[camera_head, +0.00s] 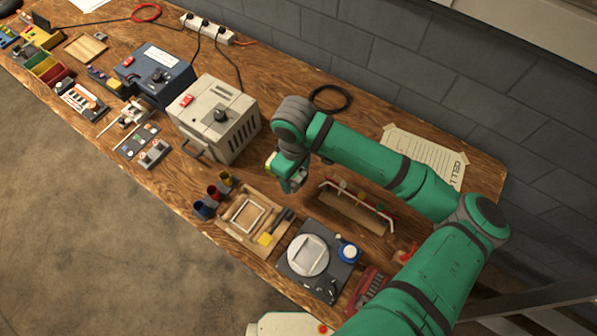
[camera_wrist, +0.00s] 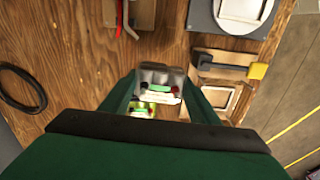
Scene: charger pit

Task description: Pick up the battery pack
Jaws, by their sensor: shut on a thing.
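My gripper (camera_head: 288,184) is above the table, right of the grey charger box, and points downward. It is shut on the battery pack (camera_wrist: 158,77), which sits between the two fingers in the wrist view. The pack looks like a pale grey block with a green label and red and black marks. A yellow-green part (camera_wrist: 143,107) shows nearer the palm. In the head view only a small pale and yellow-green patch (camera_head: 271,161) shows beside the gripper; most of the pack is hidden. I cannot tell whether it touches the table.
The grey charger box (camera_head: 217,118) and a blue box (camera_head: 153,76) stand to the left. A wooden tray with a frame (camera_head: 232,232), small cups (camera_head: 213,192), a dark scale (camera_head: 291,268) and a rack with a red-ended bar (camera_head: 350,212) surround the gripper. A cable coil (camera_head: 331,97) lies behind.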

